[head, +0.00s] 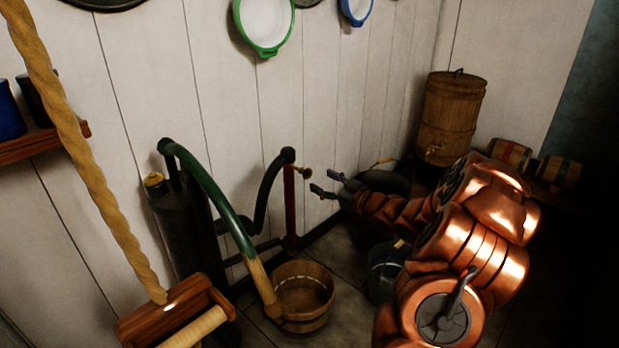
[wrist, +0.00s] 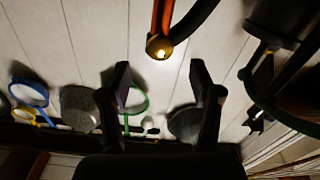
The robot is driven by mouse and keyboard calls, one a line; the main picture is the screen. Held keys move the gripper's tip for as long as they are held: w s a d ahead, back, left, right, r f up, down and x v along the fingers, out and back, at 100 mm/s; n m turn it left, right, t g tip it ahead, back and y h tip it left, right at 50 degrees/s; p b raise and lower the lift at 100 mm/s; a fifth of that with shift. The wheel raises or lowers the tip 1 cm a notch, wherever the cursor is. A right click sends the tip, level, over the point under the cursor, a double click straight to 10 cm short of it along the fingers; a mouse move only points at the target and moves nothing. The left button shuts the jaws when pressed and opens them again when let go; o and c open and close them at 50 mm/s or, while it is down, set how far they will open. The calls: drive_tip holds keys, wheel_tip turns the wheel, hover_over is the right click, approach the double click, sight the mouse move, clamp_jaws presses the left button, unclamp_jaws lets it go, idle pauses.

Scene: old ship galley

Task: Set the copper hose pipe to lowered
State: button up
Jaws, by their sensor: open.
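A reddish copper pipe (head: 291,210) stands upright near the white plank wall. A black curved pipe (head: 268,185) meets its top, and a small brass piece (head: 306,171) sticks out beside it. My gripper (head: 326,184) is open and empty, just right of the brass piece and apart from it. In the wrist view the copper pipe (wrist: 165,14) and the black pipe (wrist: 196,18) meet at a round end with a bright brass centre (wrist: 160,49). This end lies ahead of my open fingers (wrist: 161,72), near the middle of the gap, not between them.
A green pump handle with a wooden grip (head: 215,185) arches left of the pipe. A wooden bucket (head: 303,314) stands on the floor below. A dark bucket (head: 384,280) stands near my arm. A thick rope (head: 80,150) hangs at left; a wooden barrel (head: 452,115) stands behind at right.

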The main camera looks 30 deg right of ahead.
sight(310, 175)
drive_tip(key=shift+b+x, duration=0.3)
drive_tip(key=shift+x, duration=2.75)
drive_tip(key=shift+c, duration=0.3)
clamp_jaws()
